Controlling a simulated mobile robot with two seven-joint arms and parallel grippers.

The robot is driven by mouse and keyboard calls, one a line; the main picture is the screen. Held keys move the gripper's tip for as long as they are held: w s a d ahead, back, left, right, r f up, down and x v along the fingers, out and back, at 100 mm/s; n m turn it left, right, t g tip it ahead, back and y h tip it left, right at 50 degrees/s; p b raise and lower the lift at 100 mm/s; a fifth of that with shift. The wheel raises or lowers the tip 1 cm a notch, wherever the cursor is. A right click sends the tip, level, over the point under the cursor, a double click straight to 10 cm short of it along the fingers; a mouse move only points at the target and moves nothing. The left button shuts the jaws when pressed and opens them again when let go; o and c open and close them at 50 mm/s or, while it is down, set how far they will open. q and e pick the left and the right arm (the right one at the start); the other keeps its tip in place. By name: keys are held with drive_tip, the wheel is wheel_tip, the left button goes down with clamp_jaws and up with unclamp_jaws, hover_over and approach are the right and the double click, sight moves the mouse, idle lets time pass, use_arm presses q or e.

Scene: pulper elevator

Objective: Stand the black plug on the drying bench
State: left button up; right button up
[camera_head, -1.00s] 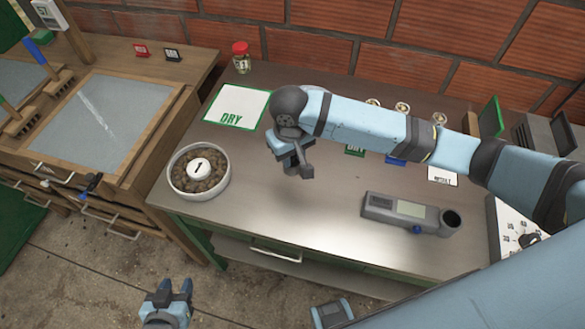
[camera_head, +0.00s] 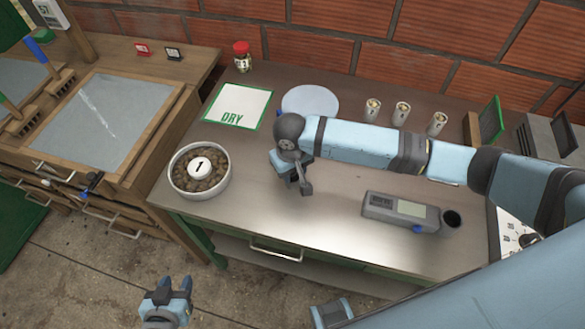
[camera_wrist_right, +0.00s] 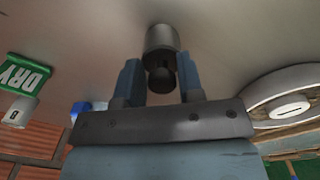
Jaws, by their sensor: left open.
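My right gripper (camera_head: 296,184) is over the metal table, pointing down. In the right wrist view its fingers (camera_wrist_right: 159,85) close around a grey cylinder with a rounded black end, which I take as the black plug (camera_wrist_right: 161,76). In the head view the plug is hard to make out at the fingers. My left gripper (camera_head: 174,290) is open and empty above the floor at the bottom.
A white bowl (camera_head: 180,190) with brown contents and a disc marked 1 stands left of my right gripper. Behind are a DRY mat (camera_head: 212,98), a red-lidded jar (camera_head: 242,58), a pale disc (camera_head: 311,101) and several cups (camera_head: 401,113). A grey meter (camera_head: 401,209) lies right.

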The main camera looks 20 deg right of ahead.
drive_tip(key=shift+o, duration=1)
drive_tip(key=shift+r, duration=0.1)
wheel_tip(320, 180, up, 12)
drive_tip(key=shift+a, duration=0.2)
drive_tip(key=shift+s+r, duration=0.1)
